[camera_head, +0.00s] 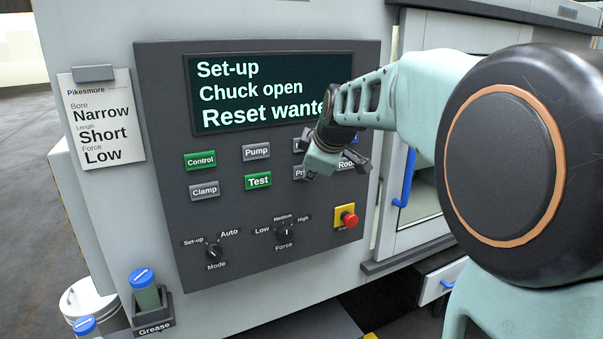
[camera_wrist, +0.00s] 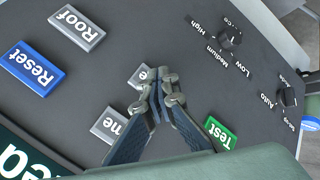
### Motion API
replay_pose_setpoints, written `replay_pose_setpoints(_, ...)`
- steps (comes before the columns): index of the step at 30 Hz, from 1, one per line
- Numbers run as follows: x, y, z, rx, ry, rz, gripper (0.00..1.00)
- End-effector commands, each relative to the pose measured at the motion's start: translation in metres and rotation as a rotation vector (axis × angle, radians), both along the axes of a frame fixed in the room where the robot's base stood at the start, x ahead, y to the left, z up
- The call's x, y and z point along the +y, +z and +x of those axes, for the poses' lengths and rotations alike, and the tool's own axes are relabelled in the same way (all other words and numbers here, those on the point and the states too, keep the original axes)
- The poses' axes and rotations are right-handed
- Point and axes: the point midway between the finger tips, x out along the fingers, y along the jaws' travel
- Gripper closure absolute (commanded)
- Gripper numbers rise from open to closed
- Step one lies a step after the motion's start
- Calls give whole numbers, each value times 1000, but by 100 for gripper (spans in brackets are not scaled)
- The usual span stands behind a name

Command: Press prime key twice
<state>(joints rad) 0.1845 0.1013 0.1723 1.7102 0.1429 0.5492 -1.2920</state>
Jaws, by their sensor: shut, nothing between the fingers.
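The prime key (camera_head: 299,173) is a grey key in the lower row of the dark panel, between the green Test key and the Roof key. Only "Pri" of its label shows in the head view. In the wrist view the prime key (camera_wrist: 139,76) is mostly covered by my fingers, with the last letter "e" visible. My gripper (camera_head: 316,171) is shut and empty, its fingertips right over or at this key. The fingertips (camera_wrist: 160,87) meet beside the key in the wrist view. I cannot tell whether they touch it.
The display (camera_head: 262,92) reads "Set-up, Chuck open, Reset wante", its end hidden by my arm. Around the prime key are Test (camera_head: 258,181), Roof (camera_wrist: 77,30), blue Reset (camera_wrist: 33,68) and a grey key ending "me" (camera_wrist: 108,126). A red stop button (camera_head: 347,217) sits below right.

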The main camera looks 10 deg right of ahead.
Motion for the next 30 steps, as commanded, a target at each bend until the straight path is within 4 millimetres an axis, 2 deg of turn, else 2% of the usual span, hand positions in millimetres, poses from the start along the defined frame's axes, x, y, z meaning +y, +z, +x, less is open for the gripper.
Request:
replay_pose_setpoints(8,-4,-2,-13,-1,-1,0,100)
replay_pose_setpoints(19,-5,-1,-16,0,-2,0,100)
replay_pose_setpoints(30,-16,-3,-49,-2,-2,-1,100)
